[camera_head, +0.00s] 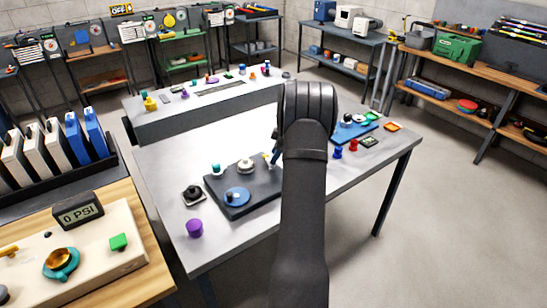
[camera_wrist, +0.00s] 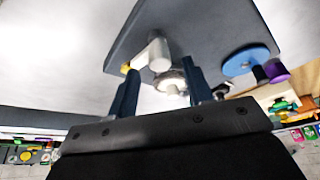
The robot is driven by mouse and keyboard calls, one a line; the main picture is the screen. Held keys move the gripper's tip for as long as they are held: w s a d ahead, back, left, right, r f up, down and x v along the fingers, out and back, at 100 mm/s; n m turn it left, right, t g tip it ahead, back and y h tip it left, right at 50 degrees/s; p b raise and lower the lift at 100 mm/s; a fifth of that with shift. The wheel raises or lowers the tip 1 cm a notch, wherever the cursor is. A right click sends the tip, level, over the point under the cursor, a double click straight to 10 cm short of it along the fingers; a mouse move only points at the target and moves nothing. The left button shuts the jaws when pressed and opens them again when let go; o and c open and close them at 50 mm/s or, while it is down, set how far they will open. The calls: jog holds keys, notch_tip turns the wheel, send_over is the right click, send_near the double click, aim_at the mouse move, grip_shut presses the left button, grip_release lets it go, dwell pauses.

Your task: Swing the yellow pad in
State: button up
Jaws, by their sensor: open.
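A small yellow pad (camera_wrist: 125,68) shows in the wrist view at the end of a pale arm on a white post (camera_wrist: 158,48). It is right by the tip of my left finger; I cannot tell whether they touch. My gripper (camera_wrist: 162,78) is open, with dark blue fingers apart near the post and a round silver part (camera_wrist: 171,80). The dark plate (camera_head: 222,190) bears these parts on the grey table.
A blue disc (camera_head: 237,194), a silver knob (camera_head: 245,165) and a teal-topped piece (camera_head: 216,170) are on the plate. A purple knob (camera_head: 194,228) and a dark block (camera_head: 193,195) stand beside it. A blue tray (camera_head: 350,132) and small coloured pieces lie at the table's right.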

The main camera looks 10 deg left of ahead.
jog(key=shift+x, duration=1.05)
grip_shut()
